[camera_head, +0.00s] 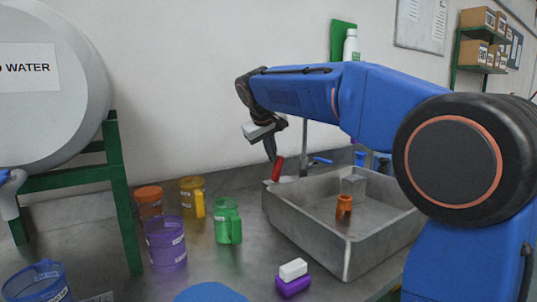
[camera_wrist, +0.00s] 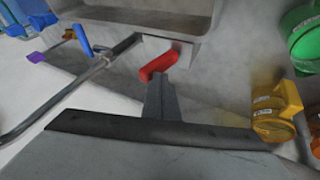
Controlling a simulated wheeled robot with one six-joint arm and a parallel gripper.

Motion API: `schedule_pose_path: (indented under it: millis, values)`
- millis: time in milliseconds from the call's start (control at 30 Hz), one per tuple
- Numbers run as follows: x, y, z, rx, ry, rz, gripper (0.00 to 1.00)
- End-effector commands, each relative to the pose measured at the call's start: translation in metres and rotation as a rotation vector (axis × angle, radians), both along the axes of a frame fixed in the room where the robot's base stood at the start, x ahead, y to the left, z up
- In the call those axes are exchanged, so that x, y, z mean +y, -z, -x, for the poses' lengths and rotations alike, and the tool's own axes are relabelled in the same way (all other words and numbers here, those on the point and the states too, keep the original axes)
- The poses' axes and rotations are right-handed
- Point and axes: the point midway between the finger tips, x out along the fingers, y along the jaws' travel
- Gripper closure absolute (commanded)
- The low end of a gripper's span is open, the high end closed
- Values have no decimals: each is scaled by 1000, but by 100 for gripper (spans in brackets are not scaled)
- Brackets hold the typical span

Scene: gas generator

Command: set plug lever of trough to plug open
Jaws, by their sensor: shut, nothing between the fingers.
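The grey metal trough (camera_head: 310,232) stands on the counter at right of centre; part of it also shows at the top of the wrist view (camera_wrist: 150,12). A red lever (camera_head: 277,169) sits at its back left corner, and in the wrist view the red lever (camera_wrist: 158,65) lies slanted just beyond my fingertips. My gripper (camera_head: 271,152) is shut and empty, pointing down right at the lever; its dark fingers also show in the wrist view (camera_wrist: 162,98). I cannot tell whether the fingertips touch the lever. An orange piece (camera_head: 344,207) stands inside the trough.
A metal tap pipe (camera_wrist: 75,93) and a blue lever (camera_head: 320,160) are close by the red lever. A green mug (camera_head: 227,222), yellow mug (camera_head: 192,198), purple mug (camera_head: 166,243) and orange mug (camera_head: 149,201) stand left of the trough. A white-and-purple block pair (camera_head: 293,279) lies in front.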

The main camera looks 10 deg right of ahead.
Motion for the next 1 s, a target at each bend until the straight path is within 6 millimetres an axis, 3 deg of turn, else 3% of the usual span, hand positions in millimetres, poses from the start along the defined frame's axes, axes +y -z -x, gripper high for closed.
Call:
schedule_pose_path:
  millis: [467, 1000]
  values:
    - [-4, -1, -1, 12, 2, -37, 100]
    - [-42, 1, -13, 120, 5, -373, 100]
